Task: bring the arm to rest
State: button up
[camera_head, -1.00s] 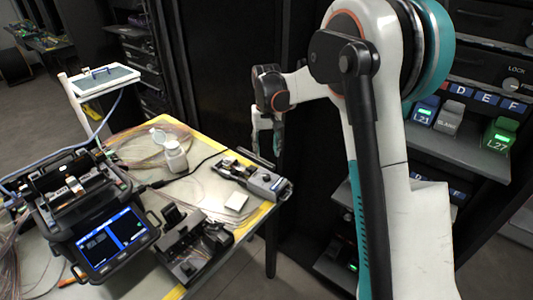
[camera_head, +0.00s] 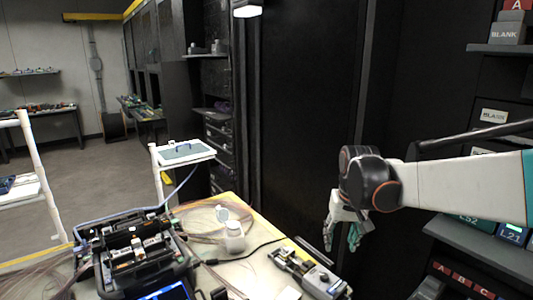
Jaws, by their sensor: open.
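My arm reaches in from the right edge, with its white link and dark wrist in front of the black cabinet. My gripper (camera_head: 342,242) hangs below the wrist, pointing down. Its pale finger and teal finger are spread apart, and I see nothing between them. It is beyond the right edge of the worktable, up and to the right of a grey bench device (camera_head: 318,279).
The worktable holds a fusion splicer (camera_head: 135,252), a white bottle (camera_head: 235,237) and loose fibres. A white stand with a tray (camera_head: 186,152) rises behind it. A rack with labelled modules (camera_head: 511,234) stands at right. Open floor (camera_head: 75,160) lies at left.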

jog(key=s+r+t, duration=0.1)
jog(key=s+t, duration=0.4)
jog(key=s, duration=1.9)
jog(key=shift+s+r+n, duration=0.15)
jog(key=shift+r+n, duration=0.05)
jog(key=shift+n, duration=0.2)
